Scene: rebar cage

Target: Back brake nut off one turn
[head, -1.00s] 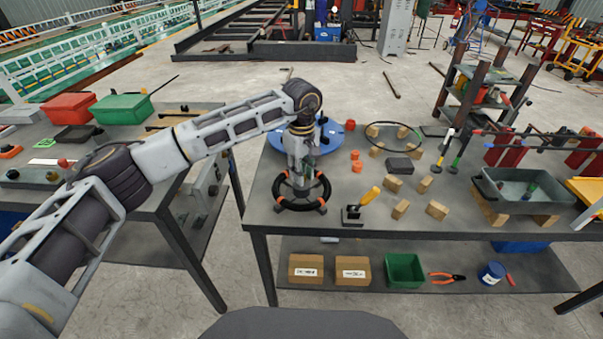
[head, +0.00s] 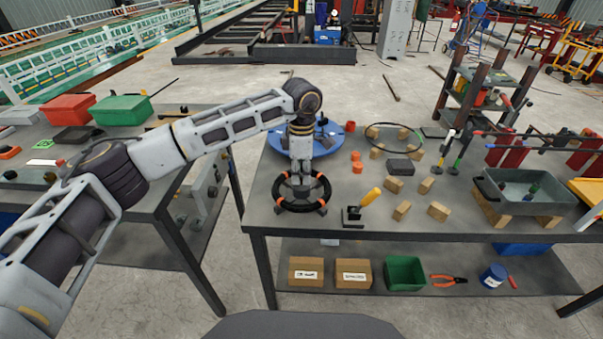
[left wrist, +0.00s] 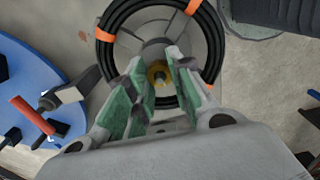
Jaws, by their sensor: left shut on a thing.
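A black cable coil with orange bands (head: 277,198) sits on a round grey reel near the front left of the middle table. It also shows in the left wrist view (left wrist: 108,50). A brass-coloured nut (left wrist: 159,75) is at the reel's hub. My left gripper (head: 301,180) points down over the hub, and its green-padded fingers (left wrist: 160,72) are on either side of the nut, shut on it. The fingers hide part of the nut and hub. In the head view the nut is hidden. My right gripper is in neither view.
A blue disc (head: 330,137) lies just behind the reel. A small black clamp with a yellow handle (head: 370,196) stands close to its right. Wooden blocks (head: 402,210), orange pieces (head: 357,167) and a grey tray (head: 530,197) lie further right.

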